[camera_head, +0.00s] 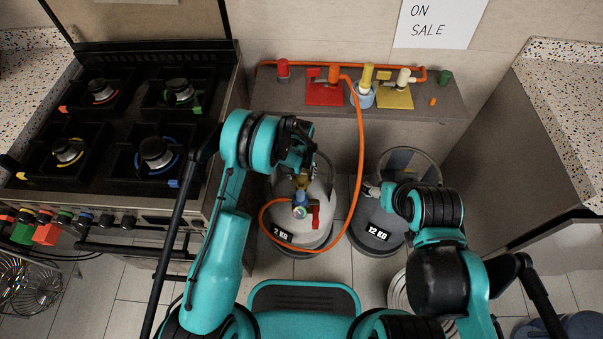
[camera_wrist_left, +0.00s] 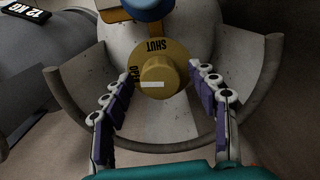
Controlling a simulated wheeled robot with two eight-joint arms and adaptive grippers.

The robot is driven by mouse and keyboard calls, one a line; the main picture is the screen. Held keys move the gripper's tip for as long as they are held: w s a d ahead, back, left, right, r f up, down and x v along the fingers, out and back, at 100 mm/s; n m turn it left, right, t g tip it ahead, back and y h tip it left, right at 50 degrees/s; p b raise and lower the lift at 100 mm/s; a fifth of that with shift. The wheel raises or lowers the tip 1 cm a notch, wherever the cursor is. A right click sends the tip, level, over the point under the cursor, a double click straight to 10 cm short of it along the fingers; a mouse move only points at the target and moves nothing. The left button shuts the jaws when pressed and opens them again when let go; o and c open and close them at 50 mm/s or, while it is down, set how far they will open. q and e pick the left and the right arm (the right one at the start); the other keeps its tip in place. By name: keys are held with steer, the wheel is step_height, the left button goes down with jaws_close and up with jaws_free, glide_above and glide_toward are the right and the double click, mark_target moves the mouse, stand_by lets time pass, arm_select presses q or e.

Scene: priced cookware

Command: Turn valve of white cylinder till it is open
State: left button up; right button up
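The white cylinder (camera_head: 318,205), labelled 2 KG, stands on the floor between the stove and the grey cylinder. Its yellow valve (camera_wrist_left: 165,70) shows in the left wrist view as a round knob on a disc marked OPEN and SHUT. A white bar lies across the knob, roughly level, near the OPEN word. My left gripper (camera_wrist_left: 165,100) is open, its purple-padded fingers on either side of the knob and apart from it. In the head view my left gripper (camera_head: 308,165) is over the cylinder top, partly hidden by the arm. My right gripper (camera_head: 373,191) is beside the grey cylinder; its fingers are unclear.
The grey cylinder (camera_head: 366,225), labelled 12 KG, stands to the right. An orange hose (camera_head: 360,130) runs from the white cylinder's blue regulator (camera_wrist_left: 148,8) up to the shelf (camera_head: 430,100). The stove (camera_head: 125,130) is close on the left. The collar (camera_wrist_left: 265,95) curves around the valve.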

arm_select(q)
steer(key=shift+r, duration=0.15)
step_height(320, 180, up, 12)
stand_by(0.5)
stand_by(0.4)
steer(key=s+a+r+t, duration=0.2)
steer(key=s+a+r, duration=0.2)
steer(key=r, duration=0.5)
steer(key=s+a+r+t, duration=0.1)
steer(key=s+a+r, duration=0.3)
steer(key=r, duration=0.5)
steer(key=s+a+r+t, duration=0.2)
steer(key=s+a, duration=0.1)
steer(key=s, duration=0.5)
steer(key=s+a+r+t, duration=0.2)
steer(key=s+a, duration=0.2)
steer(key=s, duration=0.4)
steer(key=shift+m, duration=0.4)
